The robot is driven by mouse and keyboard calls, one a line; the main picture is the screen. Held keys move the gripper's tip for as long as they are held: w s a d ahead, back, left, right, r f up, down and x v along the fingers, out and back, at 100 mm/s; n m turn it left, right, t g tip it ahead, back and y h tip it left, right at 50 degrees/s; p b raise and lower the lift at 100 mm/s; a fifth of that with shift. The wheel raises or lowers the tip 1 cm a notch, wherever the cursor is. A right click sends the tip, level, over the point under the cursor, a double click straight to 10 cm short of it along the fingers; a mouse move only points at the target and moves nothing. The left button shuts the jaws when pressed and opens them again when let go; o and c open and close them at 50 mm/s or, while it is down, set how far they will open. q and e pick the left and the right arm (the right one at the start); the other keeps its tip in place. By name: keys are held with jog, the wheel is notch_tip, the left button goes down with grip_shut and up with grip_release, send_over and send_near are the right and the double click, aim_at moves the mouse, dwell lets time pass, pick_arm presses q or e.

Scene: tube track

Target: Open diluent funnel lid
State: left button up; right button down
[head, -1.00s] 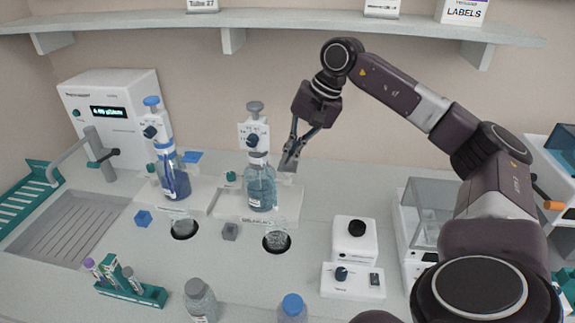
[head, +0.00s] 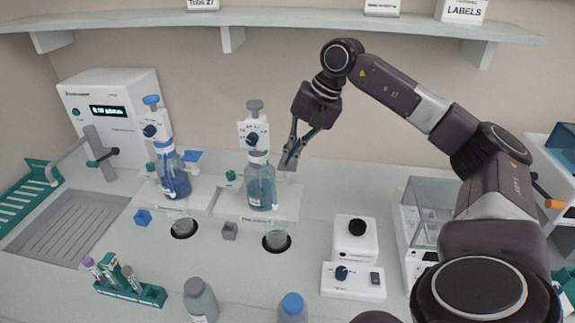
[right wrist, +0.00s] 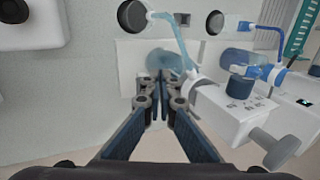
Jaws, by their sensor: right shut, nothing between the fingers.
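The clear dispenser bottle (head: 261,187), with pale blue liquid, stands upright on a white base (head: 285,207) under a white dispenser head with a grey knob. My right gripper (head: 288,165) points down just right of this bottle, its fingertips close above the rear of the base. Its fingers are shut with nothing between them. A small grey piece, perhaps the funnel lid, shows around the fingertips; I cannot tell whether they touch it. In the right wrist view the fingertips (right wrist: 161,78) overlap the bottle's side (right wrist: 172,60). My left gripper is not in view.
A second dispenser bottle (head: 174,180) with blue liquid and a blue flap (head: 191,156) stands left. Dark round holes lie in front of both stations. A grey cube (head: 230,231), a white knob device (head: 355,241) and a green tube rack (head: 130,287) stand on the bench.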

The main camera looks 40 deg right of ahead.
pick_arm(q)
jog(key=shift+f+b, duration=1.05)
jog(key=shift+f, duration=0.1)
pick_arm(e)
jog(key=shift+f, duration=1.45)
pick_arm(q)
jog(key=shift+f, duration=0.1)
pick_arm(e)
jog(key=shift+f, duration=0.15)
pick_arm(q)
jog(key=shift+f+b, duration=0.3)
jog(key=shift+b, duration=0.1)
pick_arm(e)
jog(key=shift+f, duration=0.3)
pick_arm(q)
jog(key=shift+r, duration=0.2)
pick_arm(e)
jog(key=shift+w+d+r, duration=0.1)
